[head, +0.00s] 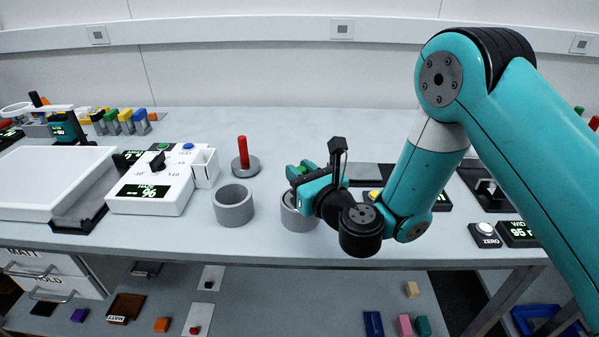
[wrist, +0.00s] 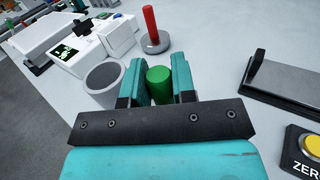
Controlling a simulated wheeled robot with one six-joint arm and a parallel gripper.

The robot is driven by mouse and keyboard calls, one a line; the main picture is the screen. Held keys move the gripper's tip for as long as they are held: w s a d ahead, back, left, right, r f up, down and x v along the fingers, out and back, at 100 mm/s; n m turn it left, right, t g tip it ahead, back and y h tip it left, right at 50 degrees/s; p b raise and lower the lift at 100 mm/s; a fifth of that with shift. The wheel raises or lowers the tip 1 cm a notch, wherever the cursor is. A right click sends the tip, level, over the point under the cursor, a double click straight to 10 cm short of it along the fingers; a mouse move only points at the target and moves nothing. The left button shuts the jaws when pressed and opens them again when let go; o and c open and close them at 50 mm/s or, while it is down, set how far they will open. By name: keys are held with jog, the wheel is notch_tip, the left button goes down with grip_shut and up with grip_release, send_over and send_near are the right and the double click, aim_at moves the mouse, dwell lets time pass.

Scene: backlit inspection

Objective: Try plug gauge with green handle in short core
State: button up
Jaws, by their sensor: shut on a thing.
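My gripper (head: 303,176) is shut on the green handle (wrist: 159,84) of the plug gauge, between its two teal fingers in the wrist view. The gauge's lower part is hidden. In the head view, my gripper is over a grey hollow core (head: 297,218), partly covering it; whether the plug is inside its bore or above it I cannot tell. A second grey core (head: 233,207) stands open to the left and also shows in the wrist view (wrist: 104,82). Which core is the short one is not clear.
A red-handled plug gauge (head: 242,153) stands behind the cores. A white instrument box (head: 152,187) with a display and knob is at left. A dark device with a metal bar (wrist: 285,78) and a ZERO button unit (head: 487,232) lie to the right. The table front is clear.

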jog(key=shift+r+p, duration=2.9)
jog(key=shift+r, duration=0.2)
notch_tip(320, 180, up, 5)
jog(key=p, duration=0.5)
